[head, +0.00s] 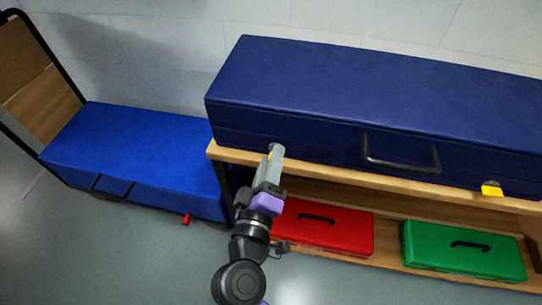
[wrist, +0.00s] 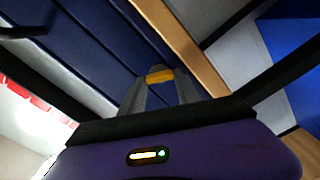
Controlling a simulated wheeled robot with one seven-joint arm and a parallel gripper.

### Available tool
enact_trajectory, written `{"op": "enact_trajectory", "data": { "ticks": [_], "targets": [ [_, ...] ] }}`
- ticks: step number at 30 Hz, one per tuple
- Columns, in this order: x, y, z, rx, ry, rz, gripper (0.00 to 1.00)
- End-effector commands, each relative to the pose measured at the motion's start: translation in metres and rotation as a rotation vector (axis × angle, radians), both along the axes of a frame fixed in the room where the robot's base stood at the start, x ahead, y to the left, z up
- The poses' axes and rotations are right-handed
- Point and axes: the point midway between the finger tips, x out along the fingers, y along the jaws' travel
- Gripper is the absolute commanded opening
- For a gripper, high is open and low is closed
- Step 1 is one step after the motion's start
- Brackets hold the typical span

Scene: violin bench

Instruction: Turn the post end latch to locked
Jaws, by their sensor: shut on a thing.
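A long dark blue case (head: 370,90) lies shut on a wooden bench, with a black handle (head: 400,163) on its front. A yellow latch (head: 271,155) is at the left of its front, mostly hidden by my gripper. My gripper (head: 276,150) is shut on this latch. In the wrist view the yellow latch (wrist: 159,76) shows between the fingertips of my gripper (wrist: 158,84), close to the case front (wrist: 85,50). A second yellow latch (head: 491,188) at the right of the front is free. I cannot tell whether the held latch is locked.
The wooden bench top edge (head: 340,171) runs just under the case. A red box (head: 340,235) and a green box (head: 445,262) sit on the lower shelf. A brighter blue case (head: 140,150) with a red tab (head: 187,218) stands at left. Grey floor is open in front.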

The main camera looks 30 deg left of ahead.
Motion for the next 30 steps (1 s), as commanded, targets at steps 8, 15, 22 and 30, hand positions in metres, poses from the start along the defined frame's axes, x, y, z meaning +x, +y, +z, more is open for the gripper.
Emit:
{"op": "enact_trajectory", "data": {
  "ticks": [8, 15, 22, 30],
  "targets": [
    [-0.0006, 0.0014, 0.0013, -0.238, -0.067, 0.003, 0.0],
    [-0.0007, 0.0016, 0.0001, -0.394, -0.112, 0.003, 0.0],
    [-0.0007, 0.0017, -0.0006, -0.483, -0.14, 0.003, 0.0],
    [-0.0009, 0.002, -0.0018, -0.519, -0.15, 0.004, 0.0]
  ]
}}
